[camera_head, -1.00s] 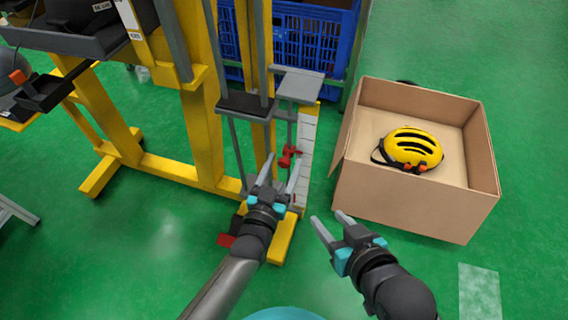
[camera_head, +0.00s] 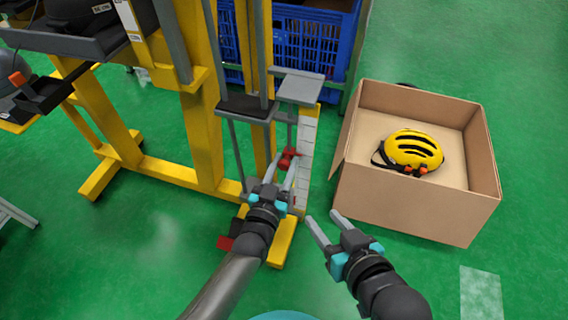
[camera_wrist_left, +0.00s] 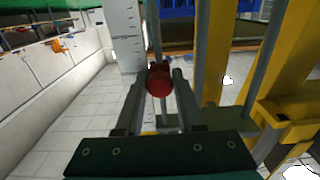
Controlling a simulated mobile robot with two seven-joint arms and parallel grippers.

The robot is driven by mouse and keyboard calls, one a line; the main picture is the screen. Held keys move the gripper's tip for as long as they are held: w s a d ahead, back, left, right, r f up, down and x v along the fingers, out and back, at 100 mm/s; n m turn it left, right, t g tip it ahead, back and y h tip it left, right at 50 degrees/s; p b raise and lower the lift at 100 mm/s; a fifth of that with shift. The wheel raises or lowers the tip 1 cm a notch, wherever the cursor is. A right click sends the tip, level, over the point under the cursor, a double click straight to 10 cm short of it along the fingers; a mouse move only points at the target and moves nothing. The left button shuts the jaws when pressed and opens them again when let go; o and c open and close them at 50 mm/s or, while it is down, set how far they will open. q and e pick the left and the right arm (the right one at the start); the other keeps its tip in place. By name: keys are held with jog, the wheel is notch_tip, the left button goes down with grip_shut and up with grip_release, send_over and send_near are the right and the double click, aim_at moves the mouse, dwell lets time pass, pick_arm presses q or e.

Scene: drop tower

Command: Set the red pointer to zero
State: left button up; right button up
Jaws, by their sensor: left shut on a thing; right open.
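The red pointer (camera_head: 287,158) is a small red part on a thin vertical rod beside the pale scale strip (camera_head: 307,145) of the yellow tower. My left gripper (camera_head: 281,170) reaches it from below and is shut on it. In the left wrist view the pointer's round red end (camera_wrist_left: 159,82) sits between the two fingers. The white scale (camera_wrist_left: 123,35) with its marks stands behind it there, too small to read. My right gripper (camera_head: 325,225) is open and empty, to the right of the scale's foot and in front of the cardboard box.
A cardboard box (camera_head: 410,205) with a yellow helmet (camera_head: 414,150) stands to the right. A grey plate (camera_head: 299,87) tops the scale, and a dark platform (camera_head: 245,107) hangs left of it. A blue crate (camera_head: 312,45) is behind.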

pick_arm(q)
grip_shut()
dwell(0.8)
